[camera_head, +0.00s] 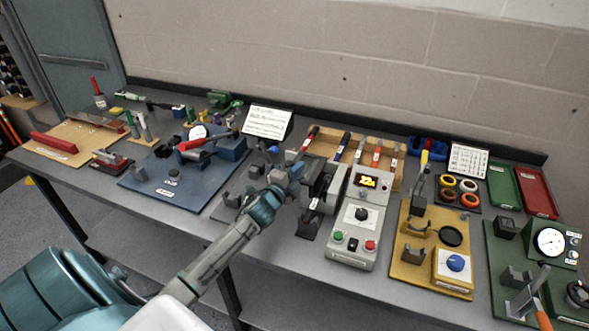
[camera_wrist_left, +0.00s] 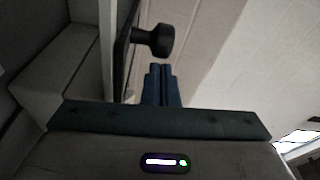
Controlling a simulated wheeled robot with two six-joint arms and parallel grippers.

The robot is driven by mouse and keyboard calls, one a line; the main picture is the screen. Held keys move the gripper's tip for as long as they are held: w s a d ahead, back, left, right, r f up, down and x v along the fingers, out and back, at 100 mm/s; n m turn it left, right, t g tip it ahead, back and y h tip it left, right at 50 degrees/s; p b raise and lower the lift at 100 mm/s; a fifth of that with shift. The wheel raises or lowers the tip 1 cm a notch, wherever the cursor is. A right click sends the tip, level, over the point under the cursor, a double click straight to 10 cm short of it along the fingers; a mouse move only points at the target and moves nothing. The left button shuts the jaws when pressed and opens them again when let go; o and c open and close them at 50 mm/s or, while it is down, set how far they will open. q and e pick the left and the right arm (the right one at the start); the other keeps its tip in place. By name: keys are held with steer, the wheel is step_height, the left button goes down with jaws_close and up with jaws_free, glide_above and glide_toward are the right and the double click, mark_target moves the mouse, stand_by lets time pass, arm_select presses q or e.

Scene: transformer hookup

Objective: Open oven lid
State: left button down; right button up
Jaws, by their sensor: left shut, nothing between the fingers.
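The oven is a small grey box (camera_head: 335,188) in the middle of the bench, beside a control unit (camera_head: 352,215) with a lit display. My left gripper (camera_head: 296,170) is at the oven's left side, and its fingers are shut and empty. In the left wrist view the two blue fingertips (camera_wrist_left: 162,70) are together, just below a black knob (camera_wrist_left: 153,42) that sticks out from an upright panel (camera_wrist_left: 121,45). I cannot tell whether they touch the knob. The head view does not show clearly how the lid stands. My right gripper is not in view.
A wooden rack (camera_head: 400,171) with several coloured-handled tools stands behind the oven. A yellow board (camera_head: 408,262) with fixtures lies to the right, and a blue mat (camera_head: 150,186) with tools to the left. A white sign (camera_head: 267,122) stands behind my left gripper.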

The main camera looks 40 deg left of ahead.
arm_select(q)
steer(key=shift+s+a, duration=0.2)
steer(key=shift+a, duration=0.3)
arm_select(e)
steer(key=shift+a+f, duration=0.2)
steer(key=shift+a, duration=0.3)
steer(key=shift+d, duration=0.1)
